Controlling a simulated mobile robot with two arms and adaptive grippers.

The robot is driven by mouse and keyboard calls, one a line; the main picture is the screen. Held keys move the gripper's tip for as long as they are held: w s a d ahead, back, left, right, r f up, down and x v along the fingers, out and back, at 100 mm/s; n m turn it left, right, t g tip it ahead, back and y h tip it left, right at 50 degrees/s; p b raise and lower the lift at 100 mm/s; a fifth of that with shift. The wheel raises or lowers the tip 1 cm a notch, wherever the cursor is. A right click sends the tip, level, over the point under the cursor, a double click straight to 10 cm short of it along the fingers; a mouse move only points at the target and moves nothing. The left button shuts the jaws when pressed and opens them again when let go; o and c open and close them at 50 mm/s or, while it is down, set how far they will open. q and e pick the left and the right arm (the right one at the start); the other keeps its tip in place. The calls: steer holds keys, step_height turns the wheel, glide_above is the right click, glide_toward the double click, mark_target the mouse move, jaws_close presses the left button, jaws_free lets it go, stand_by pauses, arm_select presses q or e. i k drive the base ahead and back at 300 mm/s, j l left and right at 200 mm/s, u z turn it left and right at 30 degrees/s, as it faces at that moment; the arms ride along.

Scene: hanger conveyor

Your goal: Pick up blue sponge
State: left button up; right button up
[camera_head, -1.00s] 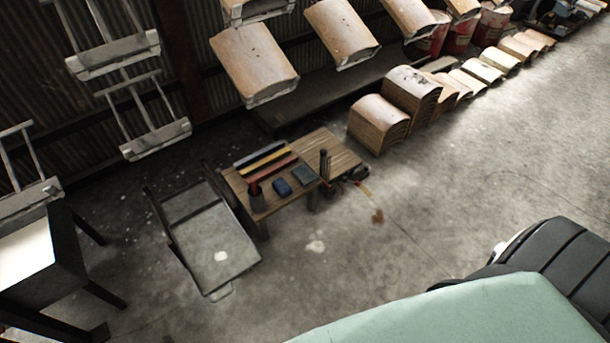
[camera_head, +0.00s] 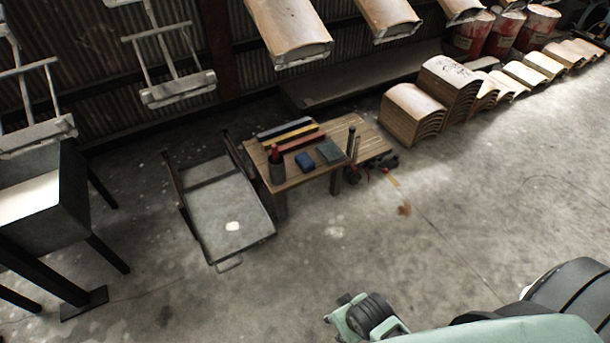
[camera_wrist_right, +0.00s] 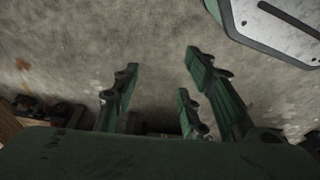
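The blue sponge (camera_head: 304,162) lies on a small wooden table (camera_head: 343,140) in the head view. A larger grey-blue block (camera_head: 328,152) lies beside it on the right. My right gripper (camera_head: 345,314) shows at the bottom of the head view, well in front of the table and apart from the sponge. In the right wrist view its green fingers (camera_wrist_right: 160,85) are spread, with only floor seen between them. I cannot make out the sponge in that view. My left gripper is not in view.
A dark bottle or holder (camera_head: 276,168) and coloured bars (camera_head: 292,137) share the tabletop. A low metal cart (camera_head: 243,205) stands left of the table. Stacked curved wooden pieces (camera_head: 411,112) stand to its right. Open concrete floor lies in front.

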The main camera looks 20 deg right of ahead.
mark_target(303, 160)
steer(key=i+l, duration=0.6)
steer(key=i, duration=0.2)
steer(key=z, duration=0.05)
